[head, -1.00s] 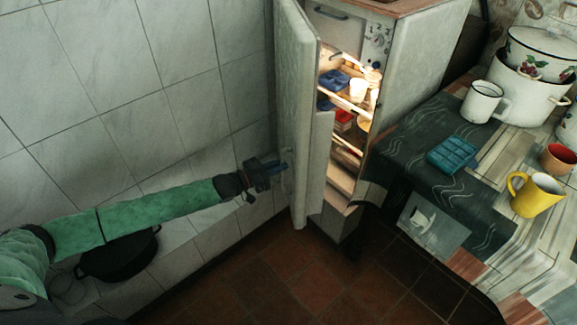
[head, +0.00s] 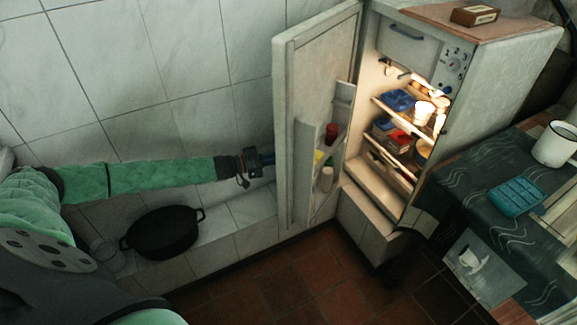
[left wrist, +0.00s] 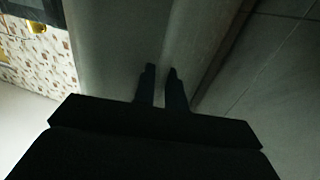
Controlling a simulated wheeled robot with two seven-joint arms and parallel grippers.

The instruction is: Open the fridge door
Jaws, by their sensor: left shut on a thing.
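The fridge (head: 497,83) stands at the upper right of the head view. Its door (head: 311,88) is swung wide open to the left, and the lit shelves inside show. My left gripper (head: 270,164) is at the outer side of the door, at its left edge in the head view. It is shut on the door's handle, which is mostly hidden by the fingers. In the left wrist view the two fingers (left wrist: 161,88) point at the pale door surface (left wrist: 120,45), close together. My right gripper is not in view.
Inside are a blue container (head: 397,99) and a white cup (head: 424,112). A black pot (head: 163,232) sits on the tiled ledge at left. The table with a dark cloth (head: 455,200) and a white mug (head: 556,145) stands right. The tiled floor before the fridge is clear.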

